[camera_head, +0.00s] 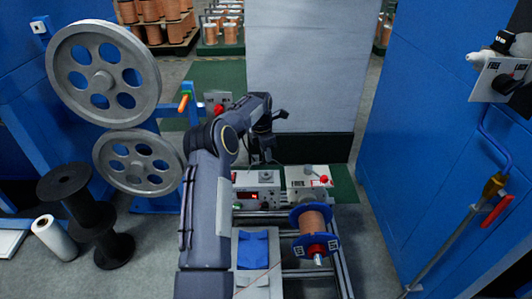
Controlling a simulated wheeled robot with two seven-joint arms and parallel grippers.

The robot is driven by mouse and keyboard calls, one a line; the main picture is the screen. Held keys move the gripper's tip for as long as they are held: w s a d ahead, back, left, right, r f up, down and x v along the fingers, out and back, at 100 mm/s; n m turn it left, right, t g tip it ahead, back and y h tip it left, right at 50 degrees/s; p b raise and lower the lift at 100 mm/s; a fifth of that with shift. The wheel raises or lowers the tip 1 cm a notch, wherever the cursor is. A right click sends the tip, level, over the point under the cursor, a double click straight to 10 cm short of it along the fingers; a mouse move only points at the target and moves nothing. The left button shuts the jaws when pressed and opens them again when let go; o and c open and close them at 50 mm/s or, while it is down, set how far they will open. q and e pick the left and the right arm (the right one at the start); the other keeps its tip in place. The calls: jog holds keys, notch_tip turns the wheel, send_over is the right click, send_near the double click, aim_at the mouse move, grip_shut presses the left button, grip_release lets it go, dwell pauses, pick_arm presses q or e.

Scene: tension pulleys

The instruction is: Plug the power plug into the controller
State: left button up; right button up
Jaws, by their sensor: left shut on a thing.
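The controller (243,190), a pale box with a lit red display, stands on the metal frame at the centre. My left arm reaches up from the bottom, and its dark gripper (266,152) is above and just behind the controller. The gripper is shut on a small dark thing, apparently the power plug, which is too small and too much covered by the fingers to make out clearly. I cannot tell whether it touches the controller. The socket cannot be made out. My right gripper is not in view.
A second pale box (299,184) with a red knob stands right of the controller. A copper wire spool (313,222) with blue flanges is in front of it. Large grey pulleys (142,89) stand at the left, and a blue cabinet wall (420,150) closes the right.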

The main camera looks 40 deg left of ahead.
pick_arm(q)
notch_tip(320, 180, down, 6)
jog(key=b, duration=0.5)
jog(key=shift+r, duration=0.1)
jog(key=shift+p, duration=1)
dwell(2.2)
jog(key=shift+f, duration=0.6)
dwell(0.4)
jog(key=o, duration=1)
jog(key=shift+s+a+r+p, duration=0.15)
jog(key=shift+r+p, duration=0.3)
jog(key=shift+r, duration=0.85)
jog(key=shift+s+r+p, duration=0.15)
jog(key=shift+r+p, duration=0.3)
jog(key=shift+r, duration=0.8)
jog(key=shift+s+a+r+p, duration=0.15)
jog(key=shift+r+p, duration=0.3)
jog(key=shift+r, duration=0.85)
